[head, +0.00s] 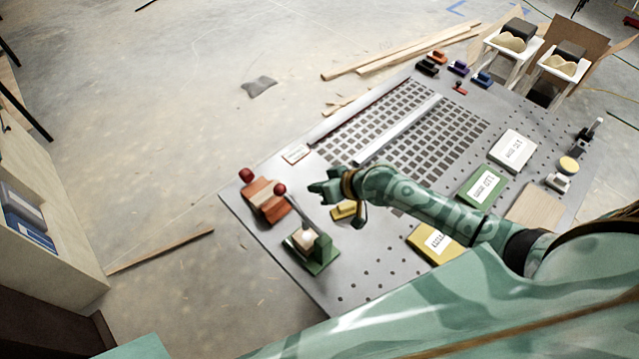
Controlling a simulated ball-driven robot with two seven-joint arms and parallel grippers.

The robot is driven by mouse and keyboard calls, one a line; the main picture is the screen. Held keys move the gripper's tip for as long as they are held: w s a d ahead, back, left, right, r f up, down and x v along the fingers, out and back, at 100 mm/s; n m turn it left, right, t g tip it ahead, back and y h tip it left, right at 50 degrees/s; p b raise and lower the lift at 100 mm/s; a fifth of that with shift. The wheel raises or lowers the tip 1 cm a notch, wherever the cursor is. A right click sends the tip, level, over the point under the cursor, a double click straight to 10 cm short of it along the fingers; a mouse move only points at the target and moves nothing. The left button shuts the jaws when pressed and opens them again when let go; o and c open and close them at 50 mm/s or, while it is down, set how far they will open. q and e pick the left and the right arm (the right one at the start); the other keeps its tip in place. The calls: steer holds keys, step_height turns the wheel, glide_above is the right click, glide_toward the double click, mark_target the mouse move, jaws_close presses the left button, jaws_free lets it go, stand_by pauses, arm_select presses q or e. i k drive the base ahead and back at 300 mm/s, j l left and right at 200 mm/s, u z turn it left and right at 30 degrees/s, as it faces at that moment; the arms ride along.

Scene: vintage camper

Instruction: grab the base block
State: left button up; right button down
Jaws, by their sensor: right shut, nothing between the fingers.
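Nothing in view is clearly marked as the base block. An orange-brown block (268,203) sits near the left corner of the grey perforated table (365,285), with a red ball at its upper left. In front of it stands a green block (323,249) with a pale piece and a lever topped by a red ball. A small yellow piece (343,211) lies beside my right gripper, partly hidden by it. My right gripper (317,188) is shut and empty, just right of the lever's red ball. My left gripper is not in view.
Labelled yellow (422,247), green (480,187) and white (512,150) boxes lie on the table's right side. A slotted grid area with a pale bar (400,128) fills the middle. Small coloured clamps (459,68) stand at the far end. The table's front left edge is close.

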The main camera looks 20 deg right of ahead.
mark_target(304, 241)
steer(key=k+l, duration=0.8)
steer(key=l, duration=0.1)
